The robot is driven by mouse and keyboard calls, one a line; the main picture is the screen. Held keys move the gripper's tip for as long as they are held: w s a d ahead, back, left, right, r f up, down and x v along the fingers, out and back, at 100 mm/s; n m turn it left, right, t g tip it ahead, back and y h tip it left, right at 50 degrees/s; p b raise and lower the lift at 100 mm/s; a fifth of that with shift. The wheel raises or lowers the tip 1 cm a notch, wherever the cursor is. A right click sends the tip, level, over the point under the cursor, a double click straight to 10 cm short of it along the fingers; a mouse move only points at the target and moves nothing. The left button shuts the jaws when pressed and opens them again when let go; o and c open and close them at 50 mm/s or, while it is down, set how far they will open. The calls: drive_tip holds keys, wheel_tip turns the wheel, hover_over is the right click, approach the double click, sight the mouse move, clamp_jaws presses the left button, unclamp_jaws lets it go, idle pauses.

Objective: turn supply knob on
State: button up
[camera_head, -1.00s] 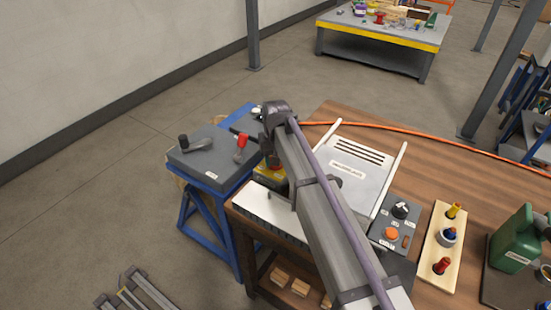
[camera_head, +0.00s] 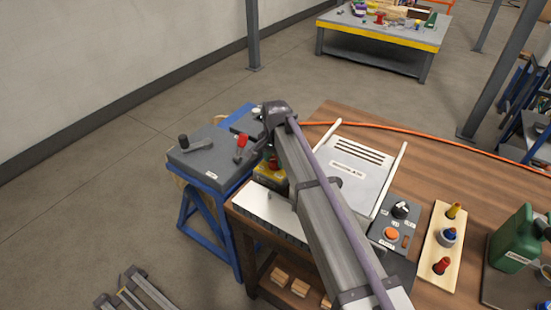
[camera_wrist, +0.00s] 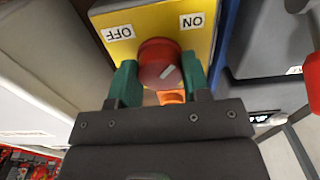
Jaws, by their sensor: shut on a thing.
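The supply knob is a round red knob (camera_wrist: 160,63) on a yellow panel (camera_wrist: 120,33) with OFF and ON labels, which appear upside down in the wrist view. A pale mark on its face slants toward the upper right, on the ON label's side. My gripper (camera_wrist: 160,82) has its green fingers on both sides of the knob, shut on it. In the head view the yellow box (camera_head: 268,176) with the red knob (camera_head: 273,163) stands at the workbench's left end. My arm covers part of it, and my fingertips are hidden there.
An orange part (camera_wrist: 171,97) sits just below the knob, between the fingers. A blue stand (camera_head: 212,178) with a red-handled lever (camera_head: 241,143) is close on the left.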

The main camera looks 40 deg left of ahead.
sight(276, 159)
idle(0.3)
drive_tip(key=o, duration=0.9)
wheel_tip(276, 159, up, 11)
drive_tip(key=p, duration=1)
drive_tip(key=shift+f+p, duration=0.1)
drive_tip(key=shift+p, duration=0.3)
